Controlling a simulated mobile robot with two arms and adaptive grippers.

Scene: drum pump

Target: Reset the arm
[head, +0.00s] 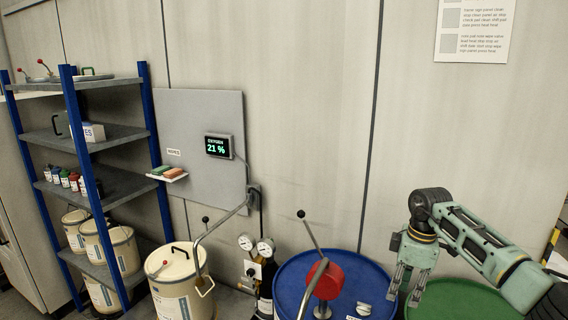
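My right gripper (404,297) hangs pointing down at the lower right, between the blue drum and the green drum, on my bent pale-green arm. Its two fingers are apart and I see nothing between them. The drum pump (324,279) has a red round body and stands on the blue drum (290,277). A lever (310,232) with a black knob rises up and left from the pump. A grey bent pipe comes off the pump at the bottom. The gripper is right of the pump and apart from it. My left gripper is not in view.
A green drum (462,300) stands under my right arm. Gas gauges (256,246) and a cream drum (180,284) stand left of the blue drum. A blue-posted shelf (118,138) is at the left. A wall panel carries an oxygen display (218,146) reading 21 %.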

